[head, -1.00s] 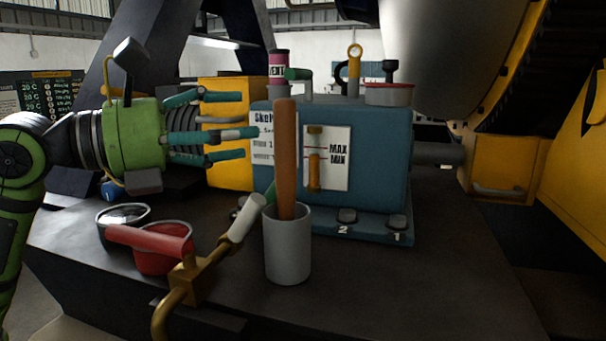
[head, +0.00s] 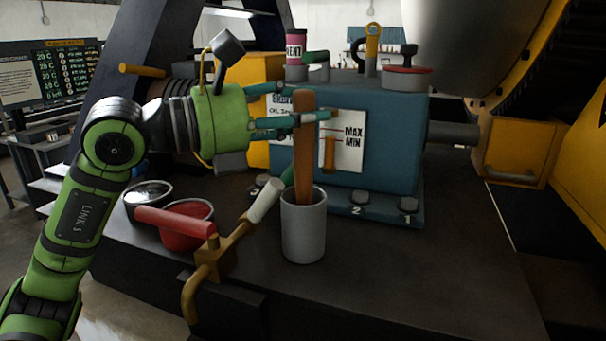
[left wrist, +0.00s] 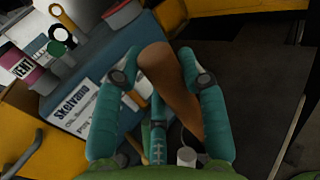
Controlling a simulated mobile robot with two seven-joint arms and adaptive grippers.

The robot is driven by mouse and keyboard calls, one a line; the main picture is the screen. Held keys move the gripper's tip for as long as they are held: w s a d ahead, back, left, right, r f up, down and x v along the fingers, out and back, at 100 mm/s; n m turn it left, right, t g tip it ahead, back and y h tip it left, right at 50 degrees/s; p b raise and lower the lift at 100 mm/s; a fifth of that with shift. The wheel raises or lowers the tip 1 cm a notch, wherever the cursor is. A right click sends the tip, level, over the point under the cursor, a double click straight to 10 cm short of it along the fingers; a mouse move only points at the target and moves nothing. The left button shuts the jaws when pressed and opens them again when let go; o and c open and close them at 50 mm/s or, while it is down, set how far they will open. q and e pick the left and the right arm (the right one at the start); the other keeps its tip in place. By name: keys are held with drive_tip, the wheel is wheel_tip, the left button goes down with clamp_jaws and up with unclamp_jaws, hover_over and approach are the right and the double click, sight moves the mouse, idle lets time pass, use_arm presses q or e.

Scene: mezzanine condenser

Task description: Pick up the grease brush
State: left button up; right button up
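The grease brush (head: 304,165) stands in a grey cup (head: 303,228), its brown wooden handle up and its lower end hidden inside the cup. My left gripper (head: 308,103) is at the top of the handle, coming in from the left. In the left wrist view, the brown handle (left wrist: 168,75) lies between the teal fingers of the left gripper (left wrist: 160,58). My right gripper is not in view.
A blue box with a MAX/MIN gauge (head: 385,150) stands right behind the cup. A brass valve with a red lever (head: 215,258), a red pot (head: 187,235) and a dark tin (head: 148,190) are left of the cup. The dark bench top (head: 420,280) is free at front right.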

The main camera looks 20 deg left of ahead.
use_arm(q)
clamp_jaws()
drive_tip(key=shift+r, duration=0.1)
